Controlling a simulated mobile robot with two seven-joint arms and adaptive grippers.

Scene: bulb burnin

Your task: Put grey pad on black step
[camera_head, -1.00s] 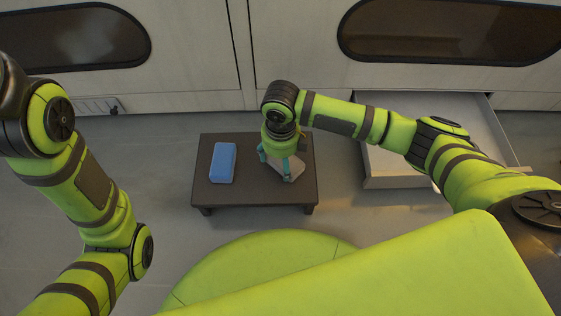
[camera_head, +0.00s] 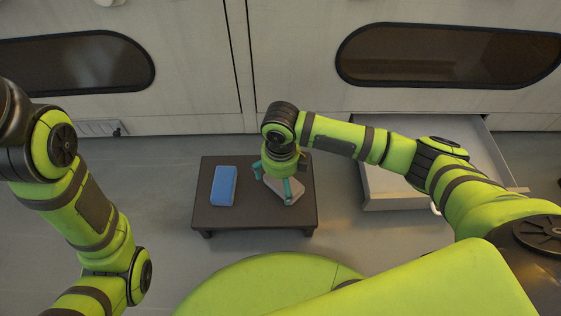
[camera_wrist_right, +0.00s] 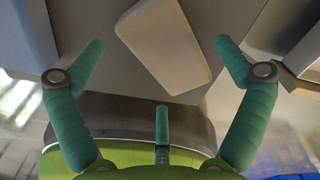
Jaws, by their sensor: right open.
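The grey pad (camera_head: 292,186) lies flat on the right part of the black step (camera_head: 245,218), a low dark table on the floor. My right gripper (camera_head: 276,186) is just over the pad, pointing down, with its teal fingers spread. The pad also shows in the right wrist view (camera_wrist_right: 168,48), pale grey and slanted, beyond and between the open fingers (camera_wrist_right: 155,60), with nothing gripped. Part of the pad is hidden by the gripper in the head view. My left arm shows at the left, but its gripper is out of the picture.
A blue block (camera_head: 222,186) lies on the left half of the step, apart from the pad. An open drawer (camera_head: 400,203) juts out to the right of the step, below the cabinet front. Bare step surface lies between block and pad. The floor left of the step is clear.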

